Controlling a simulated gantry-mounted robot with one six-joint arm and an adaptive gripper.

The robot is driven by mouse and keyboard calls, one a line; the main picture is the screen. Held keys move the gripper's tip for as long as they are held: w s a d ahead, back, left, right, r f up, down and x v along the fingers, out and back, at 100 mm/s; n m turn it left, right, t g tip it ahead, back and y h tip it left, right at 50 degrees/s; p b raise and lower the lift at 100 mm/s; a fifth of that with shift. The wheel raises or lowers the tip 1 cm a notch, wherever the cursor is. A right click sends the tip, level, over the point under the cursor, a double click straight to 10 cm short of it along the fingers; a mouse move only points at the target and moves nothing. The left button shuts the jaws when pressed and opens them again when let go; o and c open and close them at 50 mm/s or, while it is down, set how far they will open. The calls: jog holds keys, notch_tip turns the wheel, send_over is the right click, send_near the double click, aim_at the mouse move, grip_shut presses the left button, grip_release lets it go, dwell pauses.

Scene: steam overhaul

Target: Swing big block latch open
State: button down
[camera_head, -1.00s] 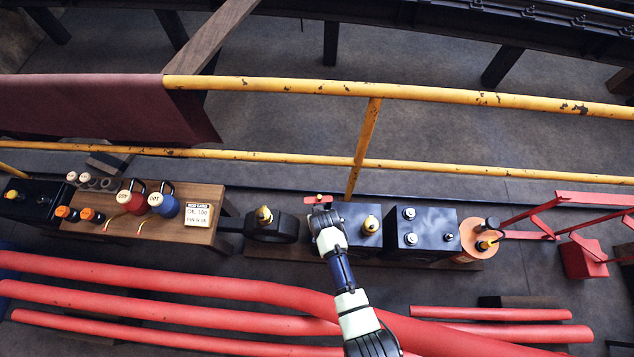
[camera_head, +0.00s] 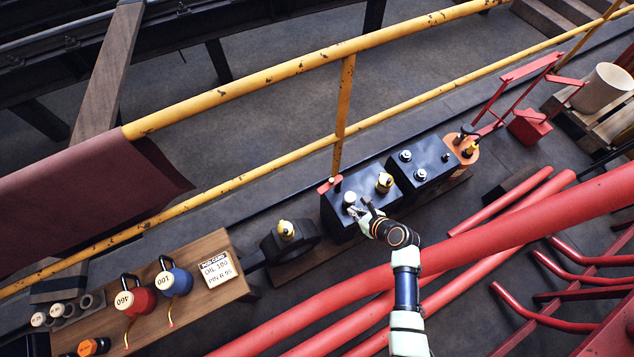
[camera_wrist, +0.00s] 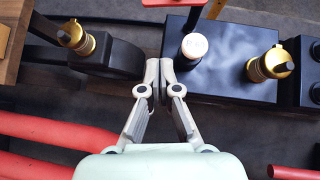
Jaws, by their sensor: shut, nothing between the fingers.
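The big block (camera_head: 343,222) is a black box with a white-topped cylinder (camera_head: 349,198) and a brass fitting (camera_head: 385,182) on top. A red latch bar (camera_head: 328,185) lies at its back left corner. The block also shows in the wrist view (camera_wrist: 228,88), with the white-topped cylinder (camera_wrist: 194,46) and part of the red latch (camera_wrist: 195,2) at the top edge. My gripper (camera_head: 357,209) is over the front of the block. In the wrist view, my gripper (camera_wrist: 161,72) has its fingertips together and empty, by the block's left edge, with the latch beyond them.
A round black part with a brass fitting (camera_head: 286,229) stands left of the block, and a second black block (camera_head: 422,168) stands right. A yellow rail (camera_head: 343,110) runs behind. Thick red pipes (camera_head: 330,293) lie in front. A wooden bench (camera_head: 222,246) holds a card and oil cans.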

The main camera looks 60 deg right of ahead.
aim_at(331, 182)
jog(key=w+d+r+b+x, duration=0.1)
jog(key=d+r+b+x, duration=0.1)
jog(key=b+x, duration=0.6)
jog(key=x, duration=0.5)
jog(key=shift+b, duration=0.4)
jog(key=shift+w+r, duration=0.1)
